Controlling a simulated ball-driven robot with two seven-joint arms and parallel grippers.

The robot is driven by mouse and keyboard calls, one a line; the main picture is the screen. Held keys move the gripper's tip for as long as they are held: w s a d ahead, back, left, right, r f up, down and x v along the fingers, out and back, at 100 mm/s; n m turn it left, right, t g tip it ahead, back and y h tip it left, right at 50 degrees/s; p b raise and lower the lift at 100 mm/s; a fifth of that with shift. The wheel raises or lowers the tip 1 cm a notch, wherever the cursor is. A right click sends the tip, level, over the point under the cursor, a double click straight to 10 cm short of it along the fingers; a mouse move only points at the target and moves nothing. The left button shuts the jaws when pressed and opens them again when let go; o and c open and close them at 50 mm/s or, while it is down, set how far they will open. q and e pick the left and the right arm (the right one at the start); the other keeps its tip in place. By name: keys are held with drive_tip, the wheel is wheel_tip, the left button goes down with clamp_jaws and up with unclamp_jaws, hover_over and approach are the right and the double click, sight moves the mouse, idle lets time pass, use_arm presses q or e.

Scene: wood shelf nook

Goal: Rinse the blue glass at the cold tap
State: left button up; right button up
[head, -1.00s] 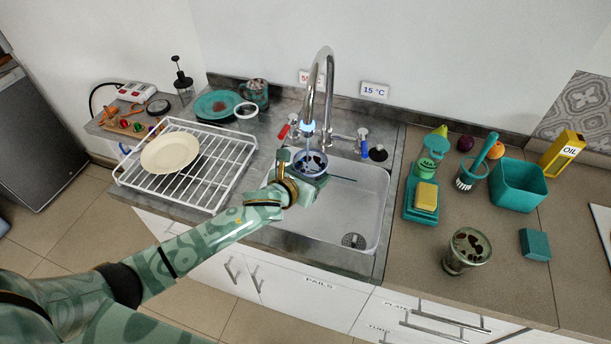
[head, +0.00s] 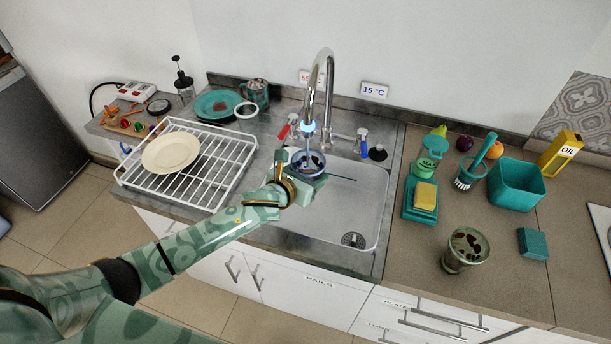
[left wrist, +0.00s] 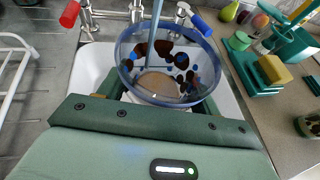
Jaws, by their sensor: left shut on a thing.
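The blue glass (head: 308,161) is held under the faucet spout (head: 308,128), over the left part of the white sink (head: 345,215). My left gripper (head: 300,177) is shut on it. In the left wrist view the blue glass (left wrist: 168,62) shows dark brown spots on its wall and a brownish bottom. A bluish stream of water (left wrist: 155,30) runs down into it. The blue cold tap handle (head: 362,133) is right of the faucet, near the "15 °C" sign (head: 374,90). The red tap handle (head: 284,131) is on the left. My right gripper is out of view.
A white dish rack (head: 205,175) with a cream plate (head: 171,152) stands left of the sink. Right of it are a soap dispenser (head: 430,155), a yellow sponge (head: 425,196), a brush (head: 472,172), a teal bin (head: 517,184) and a spotted greenish glass (head: 466,249).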

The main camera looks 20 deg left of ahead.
use_arm(q)
drive_tip(key=shift+d, duration=0.25)
drive_tip(key=shift+a, duration=0.1)
drive_tip(key=shift+a+p, duration=0.35)
drive_tip(key=shift+a, duration=0.15)
drive_tip(key=shift+s, duration=0.1)
drive_tip(key=shift+s+d+r+p, duration=0.15)
drive_tip(key=shift+s+p, duration=0.2)
drive_tip(key=shift+s, duration=0.4)
drive_tip(key=shift+s+d+f+p, duration=0.1)
drive_tip(key=shift+s+p, duration=0.2)
drive_tip(key=shift+s, duration=0.4)
drive_tip(key=shift+s+d+p, duration=0.25)
drive_tip(key=shift+s+p, duration=0.1)
drive_tip(key=shift+s, duration=0.9)
drive_tip(key=shift+s+d+p, duration=0.2)
drive_tip(key=shift+s+p, duration=0.15)
drive_tip(key=shift+s, duration=0.85)
